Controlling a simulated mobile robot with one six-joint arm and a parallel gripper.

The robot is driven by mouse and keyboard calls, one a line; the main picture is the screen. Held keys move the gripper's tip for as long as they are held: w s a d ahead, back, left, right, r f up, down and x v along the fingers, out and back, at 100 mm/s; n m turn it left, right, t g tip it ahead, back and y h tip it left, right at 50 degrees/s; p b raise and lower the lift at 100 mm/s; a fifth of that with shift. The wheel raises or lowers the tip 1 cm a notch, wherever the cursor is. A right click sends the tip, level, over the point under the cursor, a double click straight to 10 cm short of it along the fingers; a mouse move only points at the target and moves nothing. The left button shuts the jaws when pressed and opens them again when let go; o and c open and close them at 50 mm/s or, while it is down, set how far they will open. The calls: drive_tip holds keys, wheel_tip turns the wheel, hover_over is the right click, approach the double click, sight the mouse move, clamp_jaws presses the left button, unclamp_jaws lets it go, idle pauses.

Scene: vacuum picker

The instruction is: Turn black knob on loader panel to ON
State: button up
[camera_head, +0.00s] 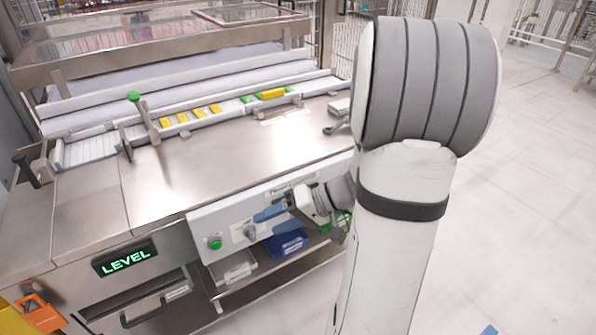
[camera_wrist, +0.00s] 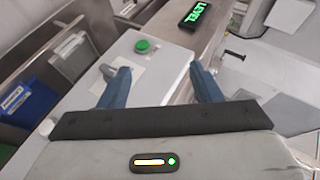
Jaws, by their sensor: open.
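The loader panel (camera_head: 232,222) is a pale sloped strip on the machine's front; it also shows in the wrist view (camera_wrist: 157,71). A dark grey knob (camera_head: 250,232) sits on it, right of a green button (camera_head: 214,243). In the wrist view the knob (camera_wrist: 107,72) is beside the left fingertip, partly hidden by it, and the green button (camera_wrist: 147,46) lies beyond. My gripper (camera_head: 267,213) has blue fingers, apart and empty, close to the panel; its fingers (camera_wrist: 160,77) also show in the wrist view. The knob is not between them. Its ON mark is unreadable.
A lit LEVEL display (camera_head: 125,258) is left of the panel, above a drawer handle (camera_head: 157,313). A blue bin (camera_head: 287,244) and a grey bin (camera_head: 234,268) stand on a shelf below the panel. The steel worktop (camera_head: 215,160) above is mostly clear.

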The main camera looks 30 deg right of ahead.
drive_tip(key=w+d+f+m+t+h+b, duration=0.1)
drive_tip(key=d+f+m+t+h+b, duration=0.25)
drive_tip(key=d, duration=0.55)
drive_tip(key=w+d+f+m+t+h+b, duration=0.1)
drive_tip(key=d+f+t+h, duration=0.2)
drive_tip(key=d+f+t, duration=0.45)
drive_tip(key=w+d+f+m+t+h+b, duration=0.1)
drive_tip(key=d+f+m+t+h+b, duration=0.15)
drive_tip(key=d, duration=0.85)
drive_tip(key=w, duration=0.7)
drive_tip(key=shift+a+n+h+p, duration=0.3)
drive_tip(key=shift+a+p, duration=0.05)
drive_tip(key=shift+f+g, duration=0.1)
drive_tip(key=shift+g, duration=0.15)
drive_tip(key=shift+c, duration=0.4)
